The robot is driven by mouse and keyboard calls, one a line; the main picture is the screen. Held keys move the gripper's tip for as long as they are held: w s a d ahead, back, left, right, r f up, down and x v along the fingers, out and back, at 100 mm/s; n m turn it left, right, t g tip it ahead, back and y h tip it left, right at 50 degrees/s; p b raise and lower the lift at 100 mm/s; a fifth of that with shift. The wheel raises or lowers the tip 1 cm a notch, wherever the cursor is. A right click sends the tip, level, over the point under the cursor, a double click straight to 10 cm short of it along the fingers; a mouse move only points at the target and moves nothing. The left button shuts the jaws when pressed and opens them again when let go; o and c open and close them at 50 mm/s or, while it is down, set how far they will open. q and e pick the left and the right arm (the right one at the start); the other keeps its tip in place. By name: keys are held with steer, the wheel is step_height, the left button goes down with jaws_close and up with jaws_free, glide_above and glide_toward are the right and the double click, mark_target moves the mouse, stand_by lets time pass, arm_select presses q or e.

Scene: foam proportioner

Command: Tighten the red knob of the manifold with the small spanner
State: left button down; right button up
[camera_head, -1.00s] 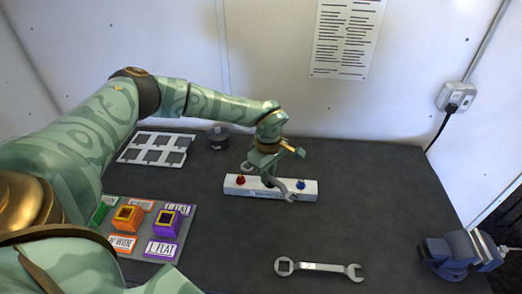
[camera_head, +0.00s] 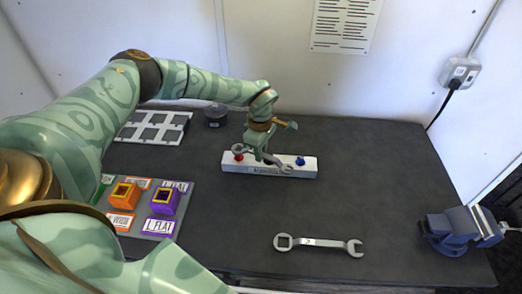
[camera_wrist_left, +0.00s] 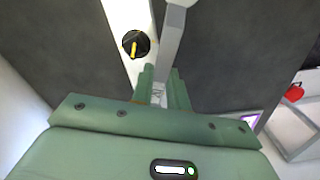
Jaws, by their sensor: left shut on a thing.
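The manifold (camera_head: 303,173) is a white block on the dark table in the head view. My left gripper (camera_head: 261,154) is above the block, shut on the small grey spanner (camera_head: 284,168). My right gripper is not in view.
A larger spanner (camera_head: 322,243) lies in front of the manifold. A blue vise (camera_head: 450,232) stands at the right edge. At left are a labelled board (camera_head: 187,213) with orange and purple blocks, a white slotted tray (camera_head: 135,138) and a dark round container (camera_head: 216,115).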

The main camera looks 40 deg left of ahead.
arm_select(q)
steer(key=shift+f+b, duration=1.35)
steer(key=shift+f, duration=0.35)
steer(key=shift+s+r+m, duration=0.1)
steer(key=shift+s+m, duration=0.35)
steer(key=shift+m, duration=0.15)
steer(key=shift+s+m, duration=0.55)
steer(key=shift+m, duration=0.25)
steer(key=shift+s+a+r+m+p, duration=0.1)
steer(key=shift+s+r+m+p, duration=0.1)
steer(key=shift+s+m+p, duration=0.3)
steer(key=m+p, duration=0.1)
steer(key=s+m+p, duration=0.1)
steer(key=m+p, duration=0.1)
steer(key=shift+s+a, duration=0.3)
steer(key=shift+a, duration=0.1)
steer(key=shift+f, duration=0.15)
steer(key=shift+w+d+n, duration=0.25)
steer(key=shift+w+n, duration=0.25)
steer(key=shift+n, duration=0.3)
steer(key=shift+w+r+p, duration=0.1)
steer(key=shift+r+p, duration=0.25)
steer(key=shift+p, duration=0.1)
step_height(320, 180, up, 5)
steer(key=p, duration=0.5)
steer(key=shift+r, duration=0.1)
